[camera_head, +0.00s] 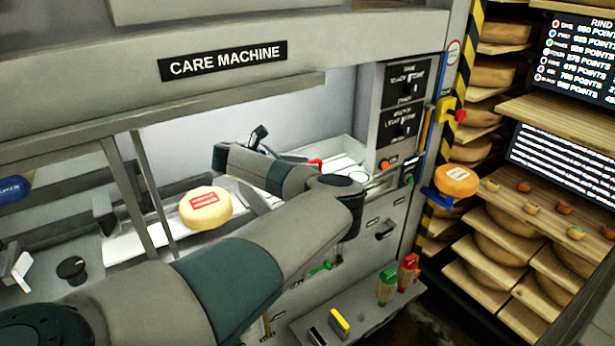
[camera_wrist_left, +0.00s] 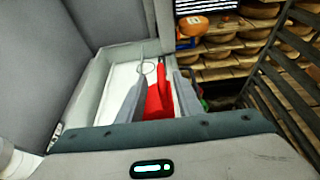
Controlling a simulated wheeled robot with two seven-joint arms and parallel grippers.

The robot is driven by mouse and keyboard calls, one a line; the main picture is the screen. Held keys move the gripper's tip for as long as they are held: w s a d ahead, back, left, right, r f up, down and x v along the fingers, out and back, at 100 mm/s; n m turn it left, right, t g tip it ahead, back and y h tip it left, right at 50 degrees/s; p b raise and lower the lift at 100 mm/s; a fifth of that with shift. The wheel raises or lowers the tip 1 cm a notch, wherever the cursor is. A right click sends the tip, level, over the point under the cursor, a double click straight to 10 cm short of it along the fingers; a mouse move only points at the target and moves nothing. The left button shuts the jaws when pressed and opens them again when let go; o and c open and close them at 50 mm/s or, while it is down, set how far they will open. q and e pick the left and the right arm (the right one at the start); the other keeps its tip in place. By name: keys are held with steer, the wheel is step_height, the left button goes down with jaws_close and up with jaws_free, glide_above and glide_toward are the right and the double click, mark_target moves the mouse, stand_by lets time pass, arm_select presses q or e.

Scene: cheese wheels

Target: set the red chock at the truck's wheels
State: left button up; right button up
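A red piece (camera_wrist_left: 158,101), which looks like the chock, shows between the two grey fingers of my left gripper (camera_wrist_left: 159,78) in the left wrist view. It appears to fill the gap, but I cannot tell whether the fingers press on it. A bit of red (camera_head: 315,163) also shows in the head view, at the right end of the white tray inside the machine, beside my left forearm. My left arm bends back over the machine front and hides much of that tray. I cannot make out the truck or its wheels. My right gripper is out of view.
A yellow cheese wheel (camera_head: 205,208) with a red label sits on the machine bed. An orange cheese (camera_head: 456,180) rests on a blue support at the machine's right post. Green and red-topped objects (camera_head: 408,272) stand on the lower ledge. Cheese shelves (camera_head: 545,110) fill the right.

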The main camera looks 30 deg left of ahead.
mark_target(318, 162)
arm_select(q)
steer(key=shift+x, duration=0.75)
steer(key=shift+w+d+p, duration=0.3)
steer(key=shift+w+p, duration=0.2)
steer(key=shift+p, duration=0.3)
steer(key=shift+p+x, duration=1)
steer(key=shift+x, duration=0.25)
steer(key=shift+p+x, duration=0.3)
steer(key=shift+x, duration=0.45)
steer(key=shift+w, duration=0.1)
jaws_close()
